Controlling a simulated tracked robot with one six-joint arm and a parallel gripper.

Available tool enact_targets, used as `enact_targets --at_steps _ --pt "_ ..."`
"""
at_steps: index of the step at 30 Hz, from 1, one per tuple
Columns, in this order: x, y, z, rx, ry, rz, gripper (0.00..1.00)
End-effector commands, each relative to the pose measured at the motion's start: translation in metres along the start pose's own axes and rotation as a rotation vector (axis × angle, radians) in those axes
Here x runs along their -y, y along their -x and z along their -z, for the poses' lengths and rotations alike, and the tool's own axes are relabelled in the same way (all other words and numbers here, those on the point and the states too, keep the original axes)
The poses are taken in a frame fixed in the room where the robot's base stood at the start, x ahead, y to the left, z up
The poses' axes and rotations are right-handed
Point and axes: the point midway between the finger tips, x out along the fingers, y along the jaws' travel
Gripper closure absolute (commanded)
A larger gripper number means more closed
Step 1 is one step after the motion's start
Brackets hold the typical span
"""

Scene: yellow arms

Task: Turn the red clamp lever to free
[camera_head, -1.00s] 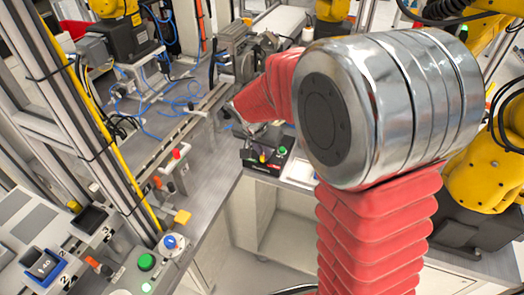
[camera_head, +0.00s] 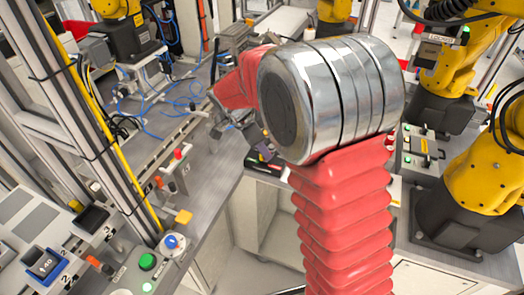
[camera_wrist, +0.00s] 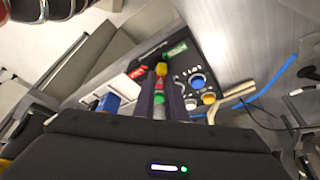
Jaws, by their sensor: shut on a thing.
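A small red-tipped handle (camera_head: 178,153) stands on the rail fixture at the left of the head view; it may be the red clamp lever, but I cannot be sure. My gripper (camera_head: 264,151) is well to its right, above a black control box (camera_head: 268,167), partly hidden by my arm. In the wrist view, the dark purple fingers of my gripper (camera_wrist: 161,98) are close together with a small yellow, red and green thing (camera_wrist: 160,84) between them. My gripper is shut on this thing. The black box shows behind the fingers, with coloured buttons and labels.
An orange-red knob (camera_head: 158,182) and a yellow block (camera_head: 183,216) sit along the left bench. A control panel with a blue knob (camera_head: 171,242) and a green button (camera_head: 147,261) is nearer. Blue cables (camera_head: 170,100) lie behind. Yellow arms (camera_head: 490,170) stand at the right.

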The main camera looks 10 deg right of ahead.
Motion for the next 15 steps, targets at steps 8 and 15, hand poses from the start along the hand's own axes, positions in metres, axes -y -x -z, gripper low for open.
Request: enact_targets --at_steps 8,15 --pt "0.0046 0.0026 -0.0029 0.007 -0.036 -0.001 1.0" --pt "0.0048 0.0028 -0.0027 0.006 -0.037 -0.001 1.0"
